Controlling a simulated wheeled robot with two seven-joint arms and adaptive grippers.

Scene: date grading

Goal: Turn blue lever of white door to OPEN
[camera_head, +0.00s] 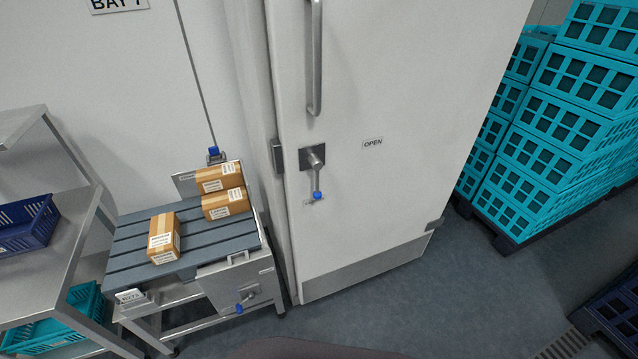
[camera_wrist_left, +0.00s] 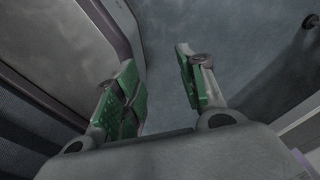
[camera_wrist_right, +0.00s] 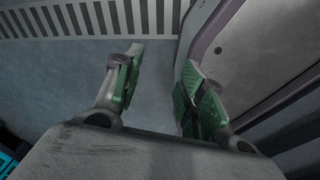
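The white door (camera_head: 400,75) stands upright in the middle of the head view. Its lever (camera_head: 315,180) hangs down from a square metal plate (camera_head: 312,157) and ends in a blue knob (camera_head: 317,195). The lever points at a small label below it, too small to read. An OPEN label (camera_head: 372,143) is to the right of the plate. My left gripper (camera_wrist_left: 162,90) is open and empty in the left wrist view, above the floor. My right gripper (camera_wrist_right: 158,90) is open and empty in the right wrist view, above the floor. Neither gripper shows in the head view.
A slatted table (camera_head: 130,240) with several cardboard boxes (camera_head: 164,238) stands left of the door. Two more blue-knobbed levers are there, on its front (camera_head: 240,308) and at its back (camera_head: 214,152). Turquoise crates (camera_head: 570,130) are stacked at right. Floor (camera_head: 400,300) before the door is clear.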

